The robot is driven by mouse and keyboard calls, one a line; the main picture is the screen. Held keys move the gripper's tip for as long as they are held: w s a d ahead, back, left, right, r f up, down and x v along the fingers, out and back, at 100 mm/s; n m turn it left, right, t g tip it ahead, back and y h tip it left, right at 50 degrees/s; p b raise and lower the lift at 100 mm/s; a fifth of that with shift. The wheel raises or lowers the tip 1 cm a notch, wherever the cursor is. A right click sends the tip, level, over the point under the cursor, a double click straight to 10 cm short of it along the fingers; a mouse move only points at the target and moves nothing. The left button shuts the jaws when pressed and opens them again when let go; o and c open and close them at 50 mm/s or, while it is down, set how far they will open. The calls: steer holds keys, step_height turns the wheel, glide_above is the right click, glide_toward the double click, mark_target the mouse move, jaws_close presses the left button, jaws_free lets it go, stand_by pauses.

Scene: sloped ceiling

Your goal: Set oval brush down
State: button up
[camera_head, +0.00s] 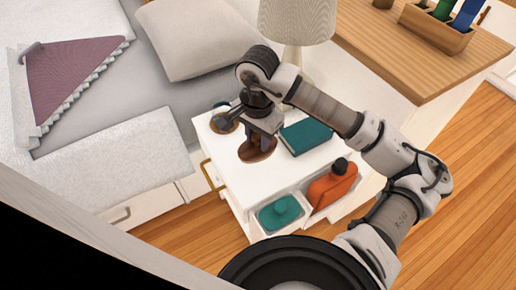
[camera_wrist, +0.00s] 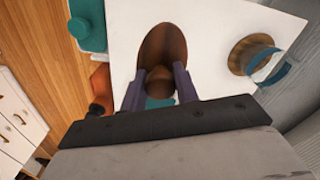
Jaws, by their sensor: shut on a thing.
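A brown wooden oval brush (camera_head: 257,152) is in my gripper (camera_head: 262,136), at the white nightstand top (camera_head: 225,165). In the wrist view, the brush (camera_wrist: 165,42) shows as a long brown oval with a rounded knob between the two fingers of my gripper (camera_wrist: 159,82). My gripper is shut on it and points down. The brush's underside is hidden, so I cannot tell whether it touches the top.
A teal book (camera_head: 306,138) lies right of the brush. A round wooden piece with a glassy blue item (camera_wrist: 255,58) is on the other side. An orange bottle (camera_head: 333,187) and a teal object (camera_head: 280,212) sit at the front, below the top. A lamp (camera_head: 298,20) stands behind.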

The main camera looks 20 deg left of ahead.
steer(key=shift+f, duration=2.75)
steer(key=shift+f, duration=0.15)
steer(key=o, duration=0.9)
step_height(320, 180, up, 12)
steer(key=shift+r, duration=0.15)
